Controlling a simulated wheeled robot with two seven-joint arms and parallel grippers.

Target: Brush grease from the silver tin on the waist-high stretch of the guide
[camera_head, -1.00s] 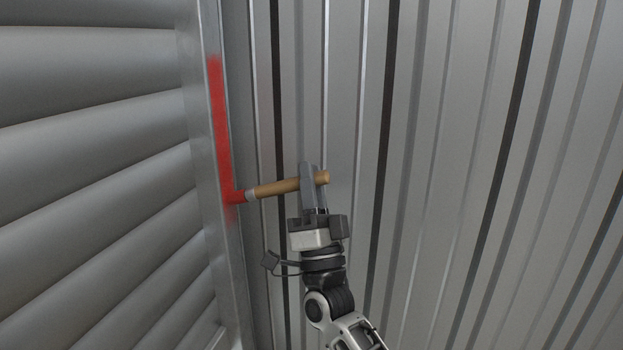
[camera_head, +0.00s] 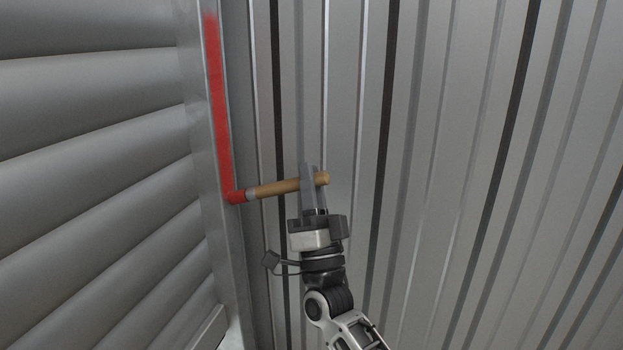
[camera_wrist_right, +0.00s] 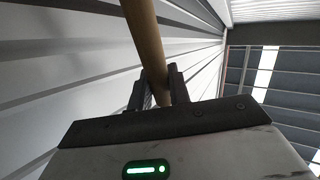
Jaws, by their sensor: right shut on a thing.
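My right gripper (camera_head: 312,180) is shut on the wooden handle of a brush (camera_head: 275,188). The brush lies nearly level and points left. Its red-coated tip (camera_head: 237,197) is at the guide (camera_head: 233,260), a grey metal upright beside the roller shutter. A red strip of grease (camera_head: 219,110) runs down the guide from near the top of the view to the brush tip. Below the tip the guide is bare grey. In the right wrist view the handle (camera_wrist_right: 147,45) passes between the fingers (camera_wrist_right: 157,88). The silver tin and my left gripper are not in view.
The ribbed shutter (camera_head: 90,150) fills the left side. A corrugated metal wall (camera_head: 450,180) fills the right side, close behind my right arm. The right wrist view also shows a dark roof or wall with bright strips (camera_wrist_right: 264,70).

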